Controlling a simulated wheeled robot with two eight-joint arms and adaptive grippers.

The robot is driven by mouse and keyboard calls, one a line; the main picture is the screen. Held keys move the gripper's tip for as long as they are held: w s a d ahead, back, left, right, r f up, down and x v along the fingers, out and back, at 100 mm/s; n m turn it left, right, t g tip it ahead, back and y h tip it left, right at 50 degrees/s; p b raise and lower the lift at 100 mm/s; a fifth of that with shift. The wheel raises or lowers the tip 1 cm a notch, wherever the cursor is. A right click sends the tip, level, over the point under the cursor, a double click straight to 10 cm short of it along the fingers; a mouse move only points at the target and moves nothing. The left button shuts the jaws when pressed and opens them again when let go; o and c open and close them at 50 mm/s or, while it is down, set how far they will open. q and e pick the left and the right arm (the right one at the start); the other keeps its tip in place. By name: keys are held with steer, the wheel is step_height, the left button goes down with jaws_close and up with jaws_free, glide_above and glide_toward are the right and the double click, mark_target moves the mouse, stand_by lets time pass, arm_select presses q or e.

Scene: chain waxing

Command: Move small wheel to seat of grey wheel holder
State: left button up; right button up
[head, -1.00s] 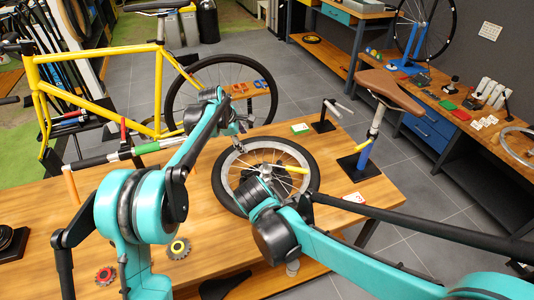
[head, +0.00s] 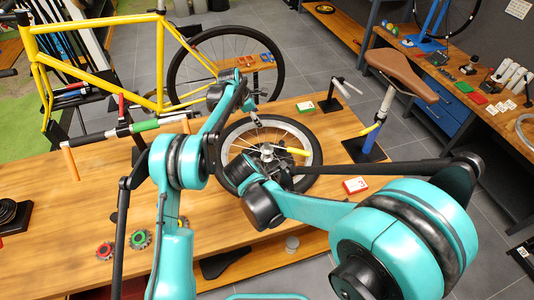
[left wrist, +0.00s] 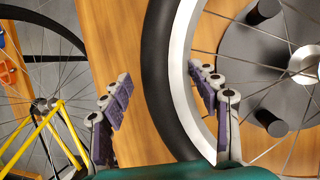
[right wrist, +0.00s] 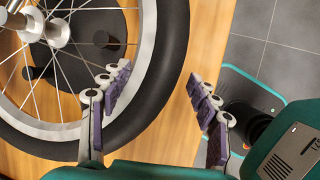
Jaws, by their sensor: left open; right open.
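The small wheel (head: 317,150), with a black tyre and silver rim, lies flat on the wooden workbench (head: 85,190). The round grey wheel holder (left wrist: 238,55) with black pegs shows through its spokes in both wrist views. I cannot tell whether the wheel rests on the holder or just above it. My left gripper (left wrist: 158,100) is open at the wheel's far side, one finger outside the tyre and one inside the rim. My right gripper (right wrist: 158,100) is open at the near side, its fingers likewise on either side of the tyre. In the head view my right arm hides part of the wheel.
A brown saddle on a post (head: 402,75) stands right of the wheel. A red-edged card (head: 356,185) and a green card (head: 306,106) lie nearby. Red and green cogs (head: 140,239) lie at the front left. A yellow bicycle frame (head: 95,60) stands behind the bench.

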arm_select(q)
steer(key=shift+x, duration=1.95)
arm_select(e)
steer(key=shift+x, duration=1.95)
arm_select(q)
jaws_close()
arm_select(e)
jaws_close()
